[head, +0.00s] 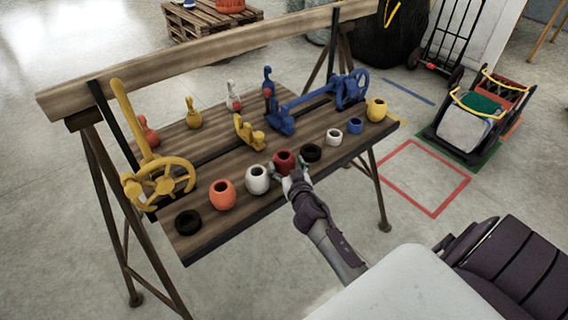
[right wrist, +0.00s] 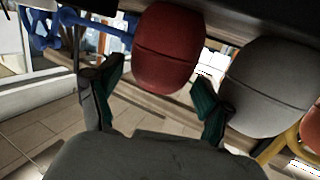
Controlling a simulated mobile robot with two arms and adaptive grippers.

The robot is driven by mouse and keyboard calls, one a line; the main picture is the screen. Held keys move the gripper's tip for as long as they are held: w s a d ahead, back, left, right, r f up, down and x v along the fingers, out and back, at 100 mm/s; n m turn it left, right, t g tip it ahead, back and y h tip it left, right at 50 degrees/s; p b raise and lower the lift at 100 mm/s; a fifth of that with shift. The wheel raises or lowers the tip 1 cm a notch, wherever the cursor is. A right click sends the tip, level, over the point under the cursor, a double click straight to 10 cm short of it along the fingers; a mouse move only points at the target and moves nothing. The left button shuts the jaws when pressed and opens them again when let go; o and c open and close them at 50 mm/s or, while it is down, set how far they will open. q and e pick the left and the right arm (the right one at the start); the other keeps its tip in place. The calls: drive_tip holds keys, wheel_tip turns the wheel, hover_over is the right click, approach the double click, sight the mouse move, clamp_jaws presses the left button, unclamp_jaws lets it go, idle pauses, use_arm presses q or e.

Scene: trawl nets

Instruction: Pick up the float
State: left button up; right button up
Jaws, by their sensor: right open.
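Several barrel-shaped floats stand in a row along the front of a wooden workbench. The dark red float (head: 284,160) is in the middle of the row, and it also shows in the right wrist view (right wrist: 168,48). My right gripper (head: 294,177) is at the bench's front edge, right by the red float. In the right wrist view its green-padded fingers (right wrist: 160,88) are spread apart, with the lower end of the red float between or just beyond them. No firm contact can be made out. My left gripper is not in view.
A white float (head: 257,179) stands close left of the red one and a black ring (head: 311,152) close right. An orange float (head: 222,194) is further left. Behind are yellow and blue fittings (head: 281,123). A red floor outline (head: 424,178) lies right of the bench.

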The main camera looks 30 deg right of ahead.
drive_tip(key=x, duration=0.3)
drive_tip(key=shift+w+f, duration=0.15)
drive_tip(key=shift+c, duration=0.3)
drive_tip(key=c, duration=0.8)
drive_tip(key=shift+o, duration=0.2)
drive_tip(key=shift+r+p, duration=0.3)
drive_tip(key=shift+r, duration=0.4)
drive_tip(key=s+a+r+p, duration=0.1)
drive_tip(key=s+a+r, duration=0.2)
drive_tip(key=s+r, duration=0.6)
drive_tip(key=s, duration=0.2)
drive_tip(key=shift+s+r, duration=0.25)
drive_tip(key=shift+r, duration=0.1)
